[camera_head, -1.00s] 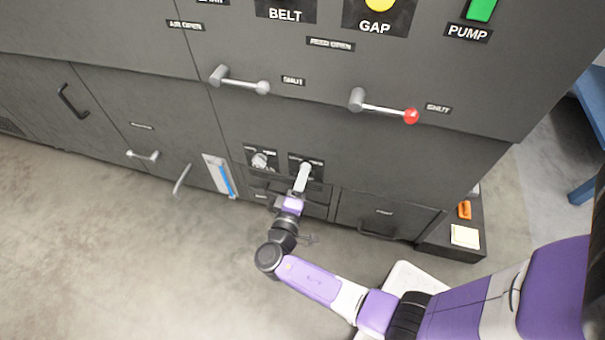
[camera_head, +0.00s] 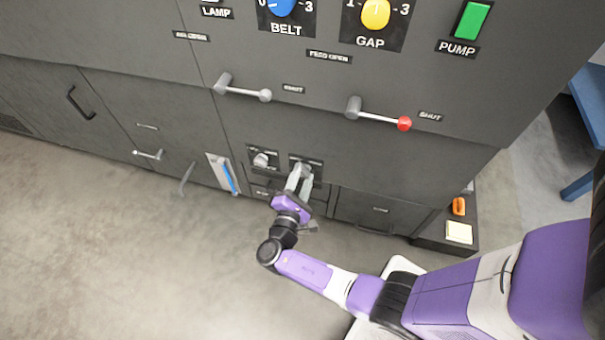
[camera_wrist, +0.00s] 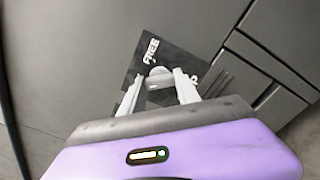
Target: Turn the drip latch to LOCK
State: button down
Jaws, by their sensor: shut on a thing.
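The drip latch shows in the wrist view as a small pale knob (camera_wrist: 158,78) on a dark label plate (camera_wrist: 178,60). "FREE" is readable on the plate, and part of another word shows at its right. My gripper (camera_wrist: 158,88) has one finger on each side of the knob and is shut on it. In the head view my gripper (camera_head: 300,176) is at the right one of two small dark plates, low on the machine front, and covers most of the latch. I cannot read the latch's exact angle or a LOCK mark.
A similar small knob (camera_head: 262,160) is close to the left of my gripper. Above are a grey-ended lever (camera_head: 243,91) and a red-ended lever (camera_head: 380,115). A blue-striped gauge (camera_head: 225,174) is at the left. A drawer handle (camera_head: 375,231) is at the right. The floor in front is open.

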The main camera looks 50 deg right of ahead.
jog(key=shift+a+n, duration=0.1)
jog(key=shift+n, duration=0.5)
jog(key=c, duration=0.9)
grip_release()
jog(key=p+v, duration=0.1)
jog(key=v, duration=0.6)
jog(key=shift+s+a, duration=0.15)
jog(key=shift+a, duration=0.2)
